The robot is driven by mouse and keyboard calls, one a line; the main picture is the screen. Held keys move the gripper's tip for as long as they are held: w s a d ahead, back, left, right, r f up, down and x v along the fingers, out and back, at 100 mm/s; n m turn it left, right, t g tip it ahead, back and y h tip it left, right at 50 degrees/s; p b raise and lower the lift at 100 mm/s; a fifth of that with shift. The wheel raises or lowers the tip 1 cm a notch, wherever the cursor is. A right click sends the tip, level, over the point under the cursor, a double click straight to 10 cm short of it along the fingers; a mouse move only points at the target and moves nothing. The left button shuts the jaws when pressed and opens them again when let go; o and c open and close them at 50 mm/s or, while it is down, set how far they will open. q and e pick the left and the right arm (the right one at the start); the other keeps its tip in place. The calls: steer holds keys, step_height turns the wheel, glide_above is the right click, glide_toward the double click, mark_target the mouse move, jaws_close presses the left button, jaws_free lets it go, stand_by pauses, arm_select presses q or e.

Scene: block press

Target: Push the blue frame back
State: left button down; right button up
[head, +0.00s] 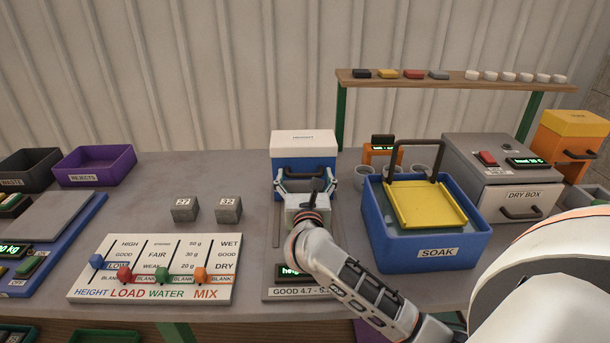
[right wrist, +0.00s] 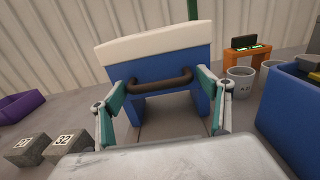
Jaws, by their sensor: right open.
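The blue frame (head: 298,154) is a blue arch with a white top labelled HEIGHT, standing on a grey rail base (head: 282,291) in the middle of the table. It has a dark bar handle on its front, which shows in the right wrist view (right wrist: 160,84). My right gripper (head: 305,178) is at the front of the frame, open, with its fingers apart on either side of the handle. In the right wrist view the fingertips (right wrist: 160,90) are close to the frame's front; I cannot tell whether they touch. My left gripper is not in view.
Blocks marked 27 (head: 184,210) and 32 (head: 229,210) stand left of the rail. The slider board (head: 150,269) lies in front of them. The blue SOAK tub (head: 430,251) and small grey cups (head: 420,170) stand right. A shelf (head: 455,82) is behind.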

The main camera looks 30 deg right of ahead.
steer(key=v, duration=1.1)
steer(key=shift+s, duration=0.15)
steer(key=shift+d, duration=0.1)
